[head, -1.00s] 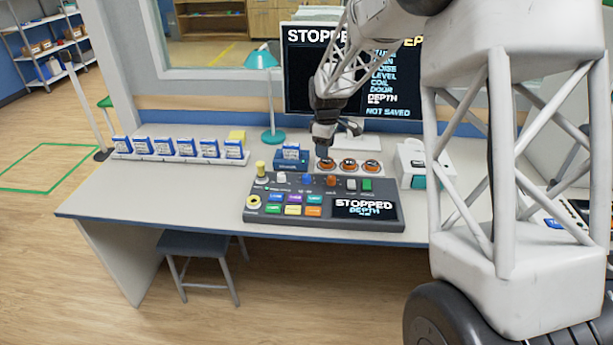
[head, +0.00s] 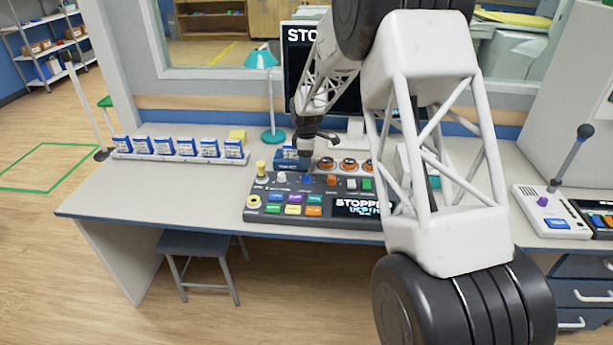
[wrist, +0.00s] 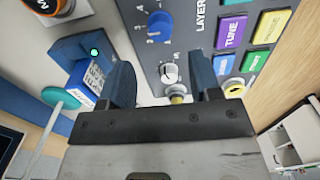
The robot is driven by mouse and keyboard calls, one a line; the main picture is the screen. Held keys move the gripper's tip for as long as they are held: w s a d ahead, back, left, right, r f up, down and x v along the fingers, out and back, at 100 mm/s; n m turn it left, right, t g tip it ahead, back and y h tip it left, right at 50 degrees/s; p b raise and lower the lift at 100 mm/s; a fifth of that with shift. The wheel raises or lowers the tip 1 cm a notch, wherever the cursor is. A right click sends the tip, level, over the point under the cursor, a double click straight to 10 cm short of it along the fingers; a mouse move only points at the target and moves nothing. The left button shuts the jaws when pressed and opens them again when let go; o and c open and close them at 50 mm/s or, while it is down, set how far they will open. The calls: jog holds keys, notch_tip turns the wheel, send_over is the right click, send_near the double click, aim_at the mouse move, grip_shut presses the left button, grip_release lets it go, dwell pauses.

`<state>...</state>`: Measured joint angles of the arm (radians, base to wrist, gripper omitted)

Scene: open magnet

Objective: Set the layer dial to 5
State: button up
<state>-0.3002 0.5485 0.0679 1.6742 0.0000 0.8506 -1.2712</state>
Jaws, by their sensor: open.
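The control console (head: 252,215) stands on the desk. Its blue dial (head: 306,180), in the wrist view (wrist: 160,25), has the label LAYER (wrist: 200,15) beside it and a ring of small marks; its setting is too small to read. A white knob (head: 281,178) sits left of it. My gripper (head: 306,163) is over the back of the console, near the blue dial. In the wrist view my open gripper (wrist: 165,85) has its fingers apart, with the white knob (wrist: 170,73) and a yellow-topped knob (wrist: 178,92) seen between them. It holds nothing.
A blue box (head: 286,163) with a labelled cartridge stands just behind the console, close to one finger in the wrist view (wrist: 85,75). A rack of cartridges (head: 175,156) is at left. My arm covers part of the monitor (head: 297,60).

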aim_at(306, 176)
jog(key=shift+f, duration=3.9)
jog(key=shift+c, duration=0.3)
jog(key=c, duration=0.9)
